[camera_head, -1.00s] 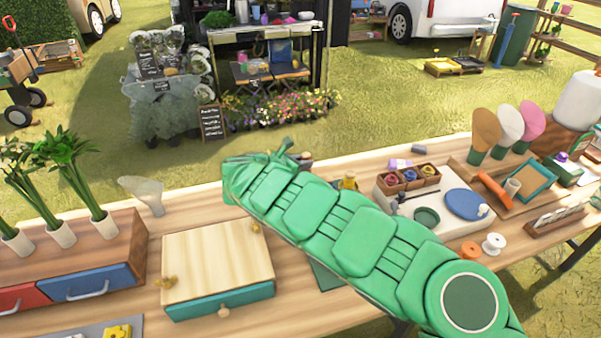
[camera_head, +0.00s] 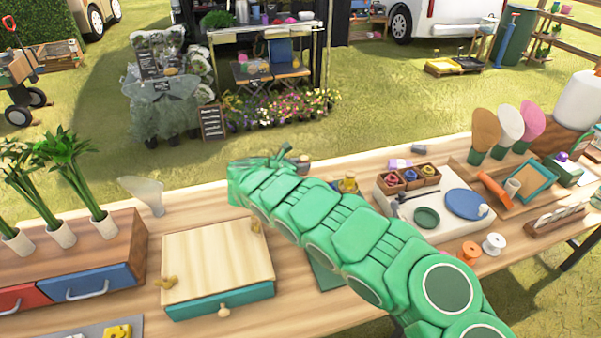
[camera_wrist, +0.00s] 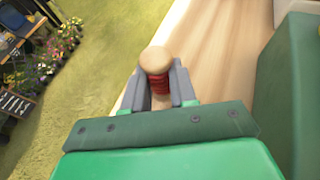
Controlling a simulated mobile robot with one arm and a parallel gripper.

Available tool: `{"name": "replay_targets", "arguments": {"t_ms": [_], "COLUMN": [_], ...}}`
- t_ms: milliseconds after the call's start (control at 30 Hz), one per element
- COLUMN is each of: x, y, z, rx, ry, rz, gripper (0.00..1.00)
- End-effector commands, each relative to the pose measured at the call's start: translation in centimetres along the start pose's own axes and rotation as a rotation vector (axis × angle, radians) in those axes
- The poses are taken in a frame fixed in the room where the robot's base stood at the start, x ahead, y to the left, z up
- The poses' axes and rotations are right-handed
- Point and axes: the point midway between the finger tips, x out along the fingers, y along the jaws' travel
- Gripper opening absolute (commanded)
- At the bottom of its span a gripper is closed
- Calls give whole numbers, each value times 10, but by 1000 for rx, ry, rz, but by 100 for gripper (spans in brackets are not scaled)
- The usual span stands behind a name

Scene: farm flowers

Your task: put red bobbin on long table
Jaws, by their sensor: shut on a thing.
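The red bobbin (camera_wrist: 160,83) shows in the wrist view, with red winding and a pale round wooden top. My gripper (camera_wrist: 159,88) is shut on it, with one grey finger on each side. The long table (camera_head: 195,203) runs across the head view with a pale wooden top, and its wood (camera_wrist: 222,55) also shows beside the bobbin in the wrist view. I cannot tell whether the bobbin touches the table.
A wooden box with a teal drawer (camera_head: 220,300) stands left of my arm. Right of it are a white board (camera_head: 400,208), an orange spool (camera_head: 469,252) and a white spool (camera_head: 494,243). Potted green stems (camera_head: 75,180) stand far left. Some bare wood shows behind the box.

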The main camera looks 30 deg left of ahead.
Motion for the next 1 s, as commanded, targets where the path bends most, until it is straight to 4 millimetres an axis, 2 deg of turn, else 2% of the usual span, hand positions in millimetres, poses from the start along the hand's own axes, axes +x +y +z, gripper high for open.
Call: {"name": "replay_targets", "arguments": {"t_ms": [300,700,733,867,1000], "x": [13,15,15,15,15], "y": [2,2,2,2,2], "z": [-30,-33,-33,-32,-32], "rx": [-3,-1,-1,0,-1], "ry": [0,0,0,0,-1], "rz": [-1,-1,0,-1,-1], "gripper": [0,0,31,51,52]}}
